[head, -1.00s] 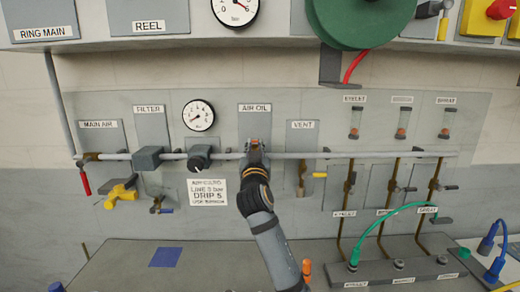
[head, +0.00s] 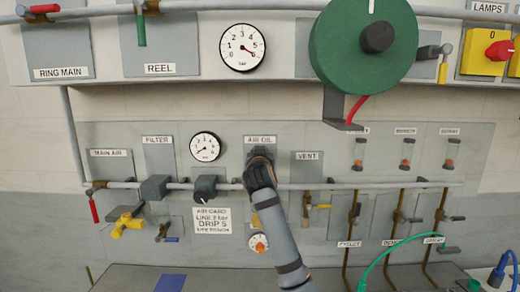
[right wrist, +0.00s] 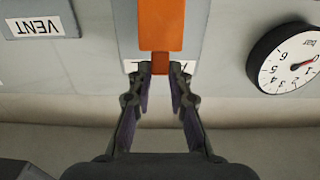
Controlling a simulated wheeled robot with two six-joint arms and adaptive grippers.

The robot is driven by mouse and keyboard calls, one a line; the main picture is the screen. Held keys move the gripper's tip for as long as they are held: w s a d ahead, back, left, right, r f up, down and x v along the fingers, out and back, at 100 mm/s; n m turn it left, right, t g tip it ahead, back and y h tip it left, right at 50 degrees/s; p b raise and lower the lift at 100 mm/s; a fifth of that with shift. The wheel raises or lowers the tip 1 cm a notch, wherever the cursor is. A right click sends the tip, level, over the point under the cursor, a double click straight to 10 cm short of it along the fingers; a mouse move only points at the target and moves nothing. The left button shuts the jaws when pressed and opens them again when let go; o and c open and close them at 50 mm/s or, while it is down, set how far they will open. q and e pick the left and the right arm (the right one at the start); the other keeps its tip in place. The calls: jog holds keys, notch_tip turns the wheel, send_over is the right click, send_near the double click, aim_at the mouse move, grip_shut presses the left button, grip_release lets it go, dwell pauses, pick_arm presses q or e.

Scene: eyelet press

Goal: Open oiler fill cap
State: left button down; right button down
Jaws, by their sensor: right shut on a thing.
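My right gripper (head: 262,158) is in front of the panel at the AIR OIL label (head: 260,140), above the pipe. In the right wrist view, which is upside down, its fingers (right wrist: 160,80) are shut on a small darker red-orange piece (right wrist: 160,63). A wider bright orange block (right wrist: 160,25) adjoins this piece at the picture's top. I take the held piece as the oiler fill cap; whether it is attached to the oiler I cannot tell. The gripper and arm hide most of the oiler. My left gripper is not in view.
A pressure gauge (head: 205,147) is left of the gripper and the VENT plate (head: 307,168) is right. The pipe (head: 330,186) crosses below. A green hose reel (head: 362,38) juts out at upper right. An orange-and-white round part (head: 259,243) shows below the pipe.

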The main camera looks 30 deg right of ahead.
jog(key=r+p, duration=0.1)
jog(key=w+d+r+g+y+p, duration=0.1)
jog(key=p, duration=0.1)
jog(key=shift+w, duration=0.1)
dwell(0.5)
jog(key=c, duration=1.3)
grip_release()
jog(key=shift+a+f, duration=0.1)
jog(key=shift+a, duration=0.05)
jog(key=shift+o, duration=0.4)
jog(key=shift+s+g, duration=0.2)
jog(key=shift+g, duration=0.1)
jog(key=shift+f, duration=0.1)
jog(key=shift+w+f, duration=0.1)
